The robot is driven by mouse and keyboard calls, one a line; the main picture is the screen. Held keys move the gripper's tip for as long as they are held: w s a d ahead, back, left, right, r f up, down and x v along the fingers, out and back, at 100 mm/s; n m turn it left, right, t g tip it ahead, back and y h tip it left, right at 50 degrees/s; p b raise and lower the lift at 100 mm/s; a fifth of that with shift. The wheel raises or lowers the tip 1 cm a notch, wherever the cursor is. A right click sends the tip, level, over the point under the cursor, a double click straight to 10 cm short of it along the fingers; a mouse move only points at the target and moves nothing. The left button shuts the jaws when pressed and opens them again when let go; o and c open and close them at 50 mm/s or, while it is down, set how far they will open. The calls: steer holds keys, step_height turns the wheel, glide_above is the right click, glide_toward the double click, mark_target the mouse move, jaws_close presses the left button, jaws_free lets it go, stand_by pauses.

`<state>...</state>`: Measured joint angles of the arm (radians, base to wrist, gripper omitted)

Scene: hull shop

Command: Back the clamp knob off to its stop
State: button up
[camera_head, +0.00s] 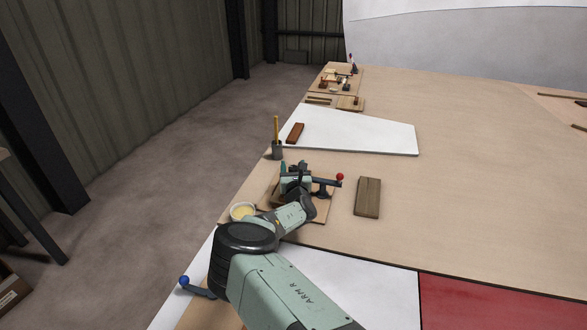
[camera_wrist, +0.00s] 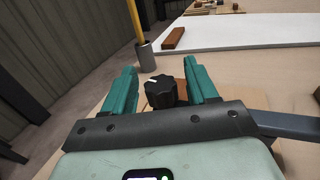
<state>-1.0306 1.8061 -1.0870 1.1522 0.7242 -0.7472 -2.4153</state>
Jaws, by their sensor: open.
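The clamp knob (camera_wrist: 160,91) is a black lobed knob with a white mark on its top. In the wrist view it stands between the two green fingers of my gripper (camera_wrist: 163,84), with a gap showing on both sides. My gripper is open. In the head view my gripper (camera_head: 297,168) is over the clamp's wooden board, and my arm hides the knob there. A dark clamp arm with a red ball end (camera_head: 340,177) sticks out to the right of my gripper.
A grey cup with a yellow pencil (camera_head: 277,150) stands behind my gripper. A white panel with a brown block (camera_head: 295,132) lies beyond. A bowl of yellow stuff (camera_head: 242,211) is near my forearm. A wooden block (camera_head: 368,197) lies to the right. The table's right side is mostly clear.

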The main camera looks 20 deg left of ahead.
steer(key=c, duration=0.9)
steer(key=shift+c, duration=0.3)
steer(key=shift+n+y, duration=0.3)
steer(key=shift+y, duration=0.2)
steer(key=n+g+y, duration=0.3)
steer(key=n+y, duration=0.1)
steer(key=y, duration=0.1)
steer(key=shift+d+g, duration=0.1)
steer(key=shift+g, duration=0.3)
steer(key=shift+s+n+g+y, duration=0.1)
steer(key=shift+n+g+y, duration=1.4)
steer(key=shift+g, duration=0.4)
